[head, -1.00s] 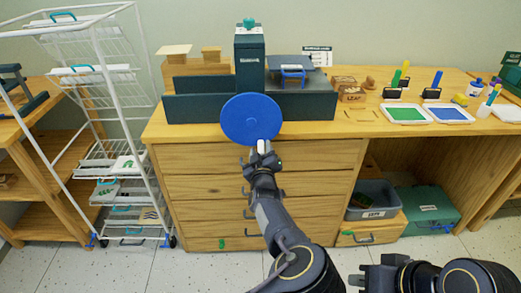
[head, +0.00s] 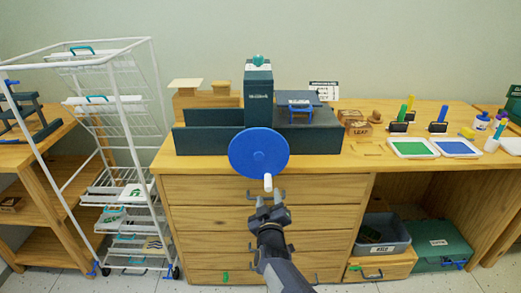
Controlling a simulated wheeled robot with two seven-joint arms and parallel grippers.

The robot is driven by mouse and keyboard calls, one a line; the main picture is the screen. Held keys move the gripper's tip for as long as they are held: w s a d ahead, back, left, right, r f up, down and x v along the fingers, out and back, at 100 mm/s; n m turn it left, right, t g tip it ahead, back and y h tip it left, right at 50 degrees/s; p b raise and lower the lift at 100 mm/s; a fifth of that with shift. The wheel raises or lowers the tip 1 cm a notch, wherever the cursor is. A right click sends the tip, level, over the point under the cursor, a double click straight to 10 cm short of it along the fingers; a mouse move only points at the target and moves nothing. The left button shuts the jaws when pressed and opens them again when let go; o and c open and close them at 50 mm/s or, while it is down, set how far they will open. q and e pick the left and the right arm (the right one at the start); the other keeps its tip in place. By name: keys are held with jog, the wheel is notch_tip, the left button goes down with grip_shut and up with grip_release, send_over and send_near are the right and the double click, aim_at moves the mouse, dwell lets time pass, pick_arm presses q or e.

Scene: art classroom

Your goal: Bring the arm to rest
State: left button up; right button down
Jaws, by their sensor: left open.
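My left gripper (head: 269,203) is low in front of the wooden drawer cabinet, with its jaws open and empty. Just above it, a white handle (head: 268,182) sticks out from the blue wheel (head: 250,150). A small gap shows between the jaws and the handle. The wheel sits at the front of the dark green press (head: 258,100) on the tabletop. My right gripper does not show in the head view.
A white wire rack (head: 155,130) stands at the left. Green (head: 412,147) and blue (head: 456,147) ink pads lie on the tabletop (head: 350,162) at right. A grey bin (head: 385,232) and a green box (head: 440,240) sit below. The drawer front (head: 215,218) is close behind my gripper.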

pick_arm(q)
jog(key=s+a+n+g+y, duration=0.3)
jog(key=a+n+g+y, duration=0.35)
jog(key=a+n, duration=1.45)
jog(key=s+a+f+n+g, duration=0.2)
jog(key=s+a+n+g, duration=0.5)
jog(key=s+a+n, duration=0.95)
jog(key=s+d+r+n+t+h, duration=0.1)
jog(key=s+d+r+n+h, duration=0.4)
jog(key=s+n, duration=0.7)
jog(key=s+d+r+n+h, duration=0.3)
jog(key=s+d+n+h, duration=0.3)
jog(key=n, duration=1.1)
notch_tip(320, 180, up, 15)
jog(key=y+p, duration=0.1)
jog(key=p, duration=1.3)
jog(key=shift+s+d+n, duration=0.25)
jog(key=shift+s+n, duration=0.15)
jog(key=shift+n, duration=0.05)
